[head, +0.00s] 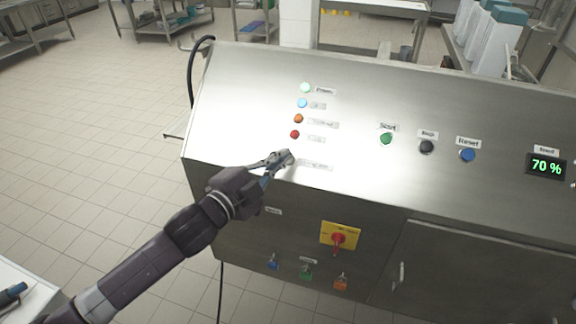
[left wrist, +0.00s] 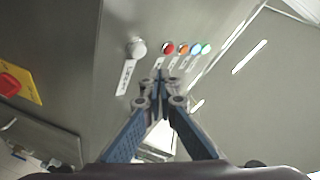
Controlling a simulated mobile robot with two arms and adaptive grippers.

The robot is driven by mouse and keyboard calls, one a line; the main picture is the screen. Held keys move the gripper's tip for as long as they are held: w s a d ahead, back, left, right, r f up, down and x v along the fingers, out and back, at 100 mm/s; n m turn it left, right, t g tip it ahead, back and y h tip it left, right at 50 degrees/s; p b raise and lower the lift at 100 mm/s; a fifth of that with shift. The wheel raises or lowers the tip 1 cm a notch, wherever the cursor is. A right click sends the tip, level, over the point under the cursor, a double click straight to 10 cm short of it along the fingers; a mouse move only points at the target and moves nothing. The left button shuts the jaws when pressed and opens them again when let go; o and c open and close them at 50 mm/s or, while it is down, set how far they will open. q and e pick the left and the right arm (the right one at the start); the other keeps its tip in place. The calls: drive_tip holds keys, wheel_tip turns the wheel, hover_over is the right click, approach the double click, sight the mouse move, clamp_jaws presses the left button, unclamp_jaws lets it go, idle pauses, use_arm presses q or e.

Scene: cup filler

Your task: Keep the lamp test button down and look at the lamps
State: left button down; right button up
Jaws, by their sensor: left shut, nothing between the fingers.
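My left gripper (head: 286,157) is shut and empty in front of the sloped steel panel, under the column of lamps. It hides the lamp test button in the head view; the label (head: 315,166) beside it shows. In the left wrist view a pale round button (left wrist: 137,48) shows up and left of the closed fingertips (left wrist: 161,84), with no contact visible. The lamps are pale green (head: 306,88), light blue (head: 302,103), orange (head: 298,118) and red (head: 295,134). Green and blue look bright; orange and red look darker in the head view. My right gripper is not in view.
Green start (head: 386,139), black (head: 427,147) and blue reset (head: 467,155) buttons sit to the right, with a display (head: 546,166) reading 70 %. A red switch on a yellow plate (head: 340,236) and several padlocks are below. Open floor lies left.

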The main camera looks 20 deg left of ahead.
use_arm(q)
drive_tip(key=shift+w+f+b, duration=0.3)
drive_tip(key=shift+w+f, duration=0.4)
drive_tip(key=shift+f, duration=0.05)
idle(1.0)
drive_tip(key=shift+w+f, duration=0.3)
drive_tip(key=shift+w+f, duration=0.3)
drive_tip(key=shift+f, duration=0.15)
idle(1.1)
drive_tip(key=shift+s+r+p, duration=0.55)
drive_tip(key=shift+r+p, duration=0.05)
drive_tip(key=shift+r, duration=0.05)
drive_tip(key=shift+r, duration=0.1)
